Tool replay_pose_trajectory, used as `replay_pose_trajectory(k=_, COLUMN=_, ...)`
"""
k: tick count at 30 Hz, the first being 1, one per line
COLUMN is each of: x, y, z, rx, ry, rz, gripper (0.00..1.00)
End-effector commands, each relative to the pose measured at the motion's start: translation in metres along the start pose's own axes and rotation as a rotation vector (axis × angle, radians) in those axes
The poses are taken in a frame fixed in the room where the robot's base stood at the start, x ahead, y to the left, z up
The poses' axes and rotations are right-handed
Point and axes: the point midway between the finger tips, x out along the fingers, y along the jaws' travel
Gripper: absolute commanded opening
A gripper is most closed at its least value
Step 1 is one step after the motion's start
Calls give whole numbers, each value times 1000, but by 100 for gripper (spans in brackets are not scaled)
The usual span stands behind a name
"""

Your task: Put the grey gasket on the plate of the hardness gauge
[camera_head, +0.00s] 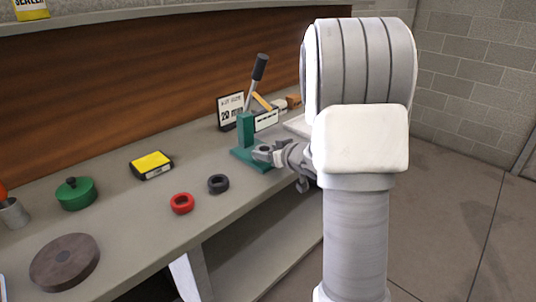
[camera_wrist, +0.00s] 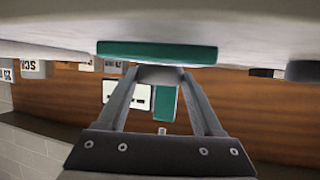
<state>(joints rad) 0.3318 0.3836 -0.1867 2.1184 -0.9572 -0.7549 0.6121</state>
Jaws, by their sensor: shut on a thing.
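The hardness gauge (camera_head: 244,128) is a green stand with a black-handled lever on the bench, and its green plate (camera_head: 241,155) lies at its foot. The plate also shows at the top of the wrist view (camera_wrist: 157,52), which is upside down. My gripper (camera_head: 265,152) reaches in from the right, low over the plate. Its fingers (camera_wrist: 160,78) are shut on the grey gasket (camera_wrist: 160,75), which shows as a grey piece between the tips. The gasket is close to the plate; I cannot tell whether they touch. My wrist partly hides the gauge's right side.
A black ring (camera_head: 218,184) and a red ring (camera_head: 181,203) lie left of the gauge. A yellow-black box (camera_head: 152,165), a green lidded pot (camera_head: 76,193) and a brown disc (camera_head: 65,262) stand farther left. A sign (camera_head: 230,109) stands behind the gauge.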

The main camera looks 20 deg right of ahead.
Motion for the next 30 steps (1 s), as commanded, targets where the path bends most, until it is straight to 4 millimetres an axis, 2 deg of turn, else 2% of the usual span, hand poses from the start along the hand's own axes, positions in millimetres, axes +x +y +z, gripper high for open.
replay_pose_trajectory(k=7, x=1, y=0, z=3, rx=0, ry=0, rz=0, gripper=14)
replay_pose_trajectory(k=8, x=1, y=0, z=3, rx=0, ry=0, rz=0, gripper=70)
replay_pose_trajectory(k=12, x=1, y=0, z=3, rx=0, ry=0, rz=0, gripper=95)
replay_pose_trajectory(k=13, x=1, y=0, z=3, rx=0, ry=0, rz=0, gripper=98)
replay_pose_trajectory(k=24, x=-2, y=0, z=-4, rx=-1, ry=0, rz=0, gripper=98)
replay_pose_trajectory(k=30, x=-38, y=1, z=-5, rx=2, ry=1, rz=3, gripper=98)
